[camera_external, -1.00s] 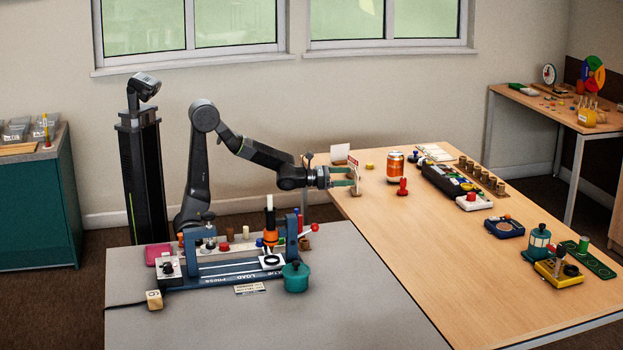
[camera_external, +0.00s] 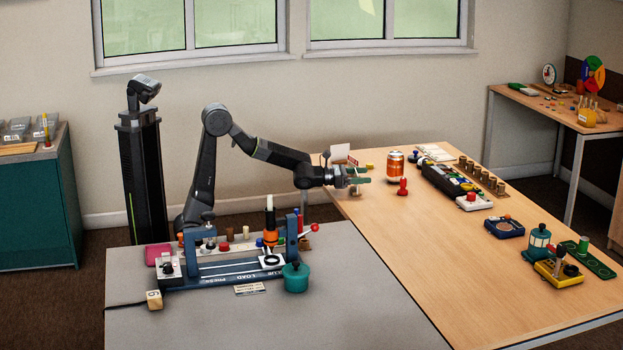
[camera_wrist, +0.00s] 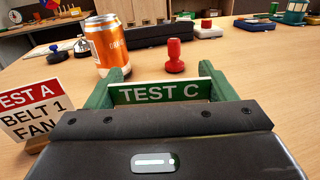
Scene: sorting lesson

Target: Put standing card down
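A green card with white "TEST C" lettering (camera_wrist: 158,93) stands between the two green fingers of my gripper (camera_wrist: 163,72) in the wrist view. Its label faces the wrist camera, and its lower edge is hidden by my gripper's body. The fingers are wide apart, and the card's side edges lie close to both. I cannot tell whether they press on it.
A red-and-white "TEST A" card (camera_wrist: 32,112) stands close on the left. An orange can (camera_wrist: 106,45) and a red stamp-like piece (camera_wrist: 174,57) stand just beyond the fingertips. The wooden table (camera_external: 440,260) is clear towards its near edge.

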